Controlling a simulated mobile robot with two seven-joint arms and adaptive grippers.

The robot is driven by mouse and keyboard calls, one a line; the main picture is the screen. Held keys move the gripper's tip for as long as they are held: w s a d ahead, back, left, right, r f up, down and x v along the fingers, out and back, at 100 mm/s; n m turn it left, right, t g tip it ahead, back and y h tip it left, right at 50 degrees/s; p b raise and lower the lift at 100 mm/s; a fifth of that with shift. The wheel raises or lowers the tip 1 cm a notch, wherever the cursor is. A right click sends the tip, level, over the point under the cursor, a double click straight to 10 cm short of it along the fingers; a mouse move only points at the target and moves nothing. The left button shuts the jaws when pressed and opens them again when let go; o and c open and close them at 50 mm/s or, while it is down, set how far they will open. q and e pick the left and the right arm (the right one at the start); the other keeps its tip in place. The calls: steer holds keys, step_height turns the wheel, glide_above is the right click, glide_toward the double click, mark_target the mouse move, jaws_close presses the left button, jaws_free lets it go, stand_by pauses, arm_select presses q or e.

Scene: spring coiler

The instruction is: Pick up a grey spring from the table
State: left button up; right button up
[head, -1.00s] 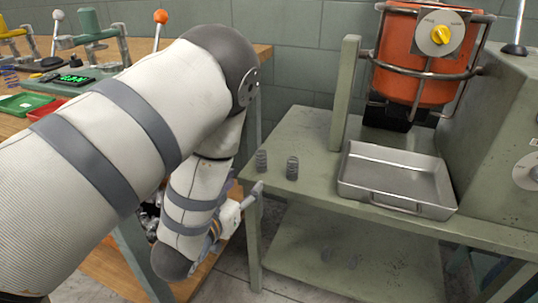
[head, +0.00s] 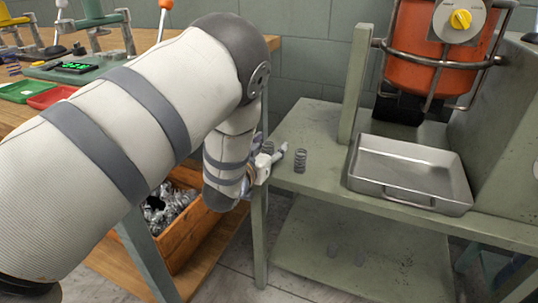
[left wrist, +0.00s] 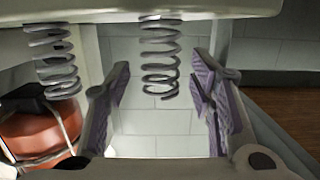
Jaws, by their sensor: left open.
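Two grey coil springs stand upright on the green metal table (head: 308,122). One spring (head: 300,160) is in clear view; the other (head: 267,147) is partly hidden behind my left gripper (head: 275,155). In the left wrist view, which looks upside down, one spring (left wrist: 160,58) shows centred between the two padded fingers of my open left gripper (left wrist: 160,85), with a gap on both sides. The second spring (left wrist: 54,60) is outside the fingers, to the left. My right gripper is not in view.
A metal tray (head: 415,205) sits right of the springs, below an orange pot (head: 425,55). A green post (head: 355,85) rises behind. A wooden crate of metal scraps (head: 185,250) stands low at left. Small, unclear shapes rest on the lower shelf.

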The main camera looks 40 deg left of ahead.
arm_select(q)
jaws_close()
